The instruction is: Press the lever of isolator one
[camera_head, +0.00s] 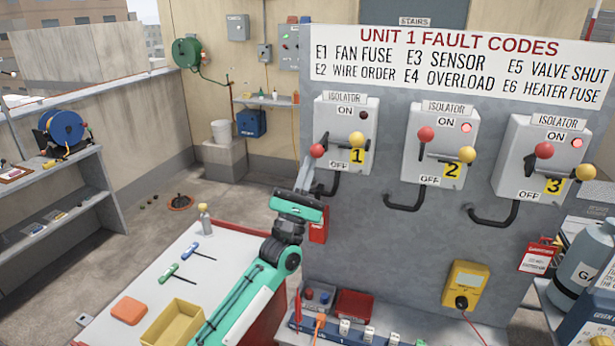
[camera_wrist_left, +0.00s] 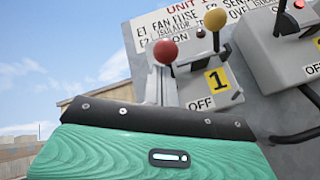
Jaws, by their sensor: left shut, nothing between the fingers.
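Isolator one (camera_head: 335,110) is a light grey box on the dark panel, marked with a yellow 1 and ON and OFF plates. A red ball (camera_head: 317,150) stands out at its left and a yellow ball (camera_head: 357,141) at its middle right. Its small lamp (camera_head: 364,115) is dark. My left gripper (camera_head: 306,168) is shut and empty, pointing up just below the red ball. In the left wrist view the red ball (camera_wrist_left: 165,52) appears right above the fingertips (camera_wrist_left: 160,75); I cannot tell whether they touch. My right gripper is not in view.
Isolator two (camera_head: 436,160) and isolator three (camera_head: 530,175) stand to the right, with lit red lamps. A curved black handle or conduit hangs below each box. A white table (camera_head: 150,275) with tools, an orange block and a yellow tray (camera_head: 173,325) is at lower left.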

